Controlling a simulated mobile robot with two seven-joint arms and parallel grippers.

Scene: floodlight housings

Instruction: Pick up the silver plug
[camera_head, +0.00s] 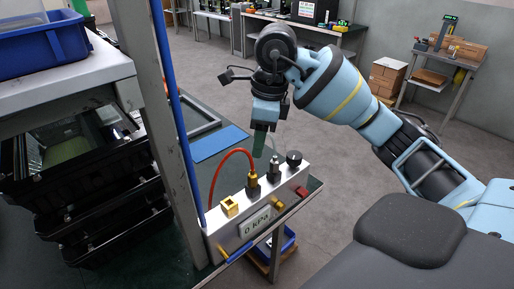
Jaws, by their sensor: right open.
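The silver plug (274,167) stands upright on top of a silver test box (222,236), between a brass fitting and a black knob. My right gripper (259,154) points down from above, just behind and a little left of the plug. It is open, and a gap to the plug seems to remain, though the depth is hard to judge. My left gripper is not in view.
A brass fitting (253,183) with a red hose (217,172) stands left of the plug, a black knob (294,158) right of it. A post with a blue tube (178,118) rises at the box's left. Black crates (88,185) stand left; floor is open behind.

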